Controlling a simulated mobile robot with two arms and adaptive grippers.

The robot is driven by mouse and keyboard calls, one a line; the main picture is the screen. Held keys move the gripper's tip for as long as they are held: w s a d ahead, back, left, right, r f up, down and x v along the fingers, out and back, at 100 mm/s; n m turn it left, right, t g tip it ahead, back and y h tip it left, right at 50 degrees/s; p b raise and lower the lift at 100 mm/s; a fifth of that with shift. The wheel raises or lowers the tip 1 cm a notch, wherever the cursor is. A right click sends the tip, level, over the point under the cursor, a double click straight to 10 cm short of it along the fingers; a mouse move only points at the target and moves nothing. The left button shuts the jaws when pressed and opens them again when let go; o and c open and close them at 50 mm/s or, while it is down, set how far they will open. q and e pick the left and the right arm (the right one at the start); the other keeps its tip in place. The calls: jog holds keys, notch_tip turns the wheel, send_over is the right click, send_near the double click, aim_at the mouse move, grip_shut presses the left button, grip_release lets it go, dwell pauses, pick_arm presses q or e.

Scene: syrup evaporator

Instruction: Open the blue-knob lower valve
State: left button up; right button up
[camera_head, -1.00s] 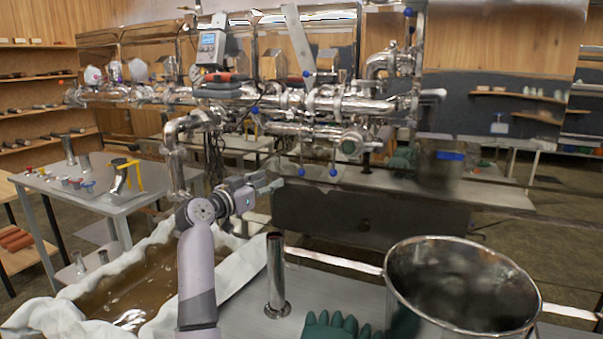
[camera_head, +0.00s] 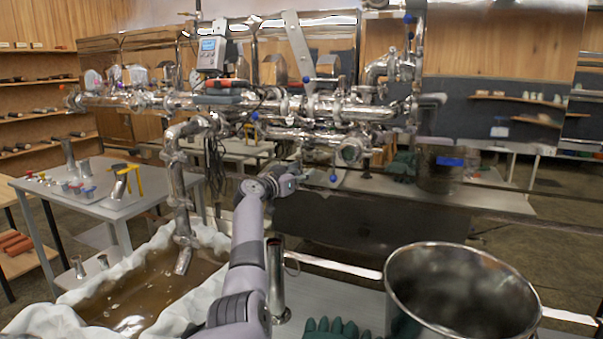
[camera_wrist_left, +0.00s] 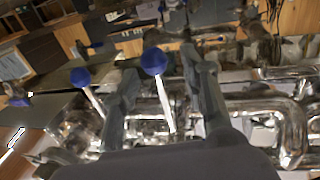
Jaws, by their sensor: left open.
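My left gripper (camera_head: 291,178) is at the lower side of the steel pipework (camera_head: 300,105), its fingers pointing away from me. In the left wrist view the open fingers (camera_wrist_left: 160,72) stand on either side of a blue knob (camera_wrist_left: 153,61) on a thin pale lever. I cannot tell whether either finger touches it. A second blue knob (camera_wrist_left: 80,77) on a similar lever is outside the fingers, to the left. In the head view one low blue knob (camera_head: 333,178) shows just right of the gripper; the gripper seems to hide the other. My right gripper is not in view.
A pan lined with white cloth (camera_head: 55,318) holds brown liquid at lower left. A steel pot (camera_head: 395,290), an upright steel tube (camera_head: 275,270) and green gloves (camera_head: 335,328) are in front. A grey side table (camera_head: 110,208) is at left.

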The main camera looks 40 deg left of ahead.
pick_arm(q)
jog(key=shift+w, duration=0.25)
jog(key=c, duration=1)
grip_shut()
jog(key=shift+f, duration=0.15)
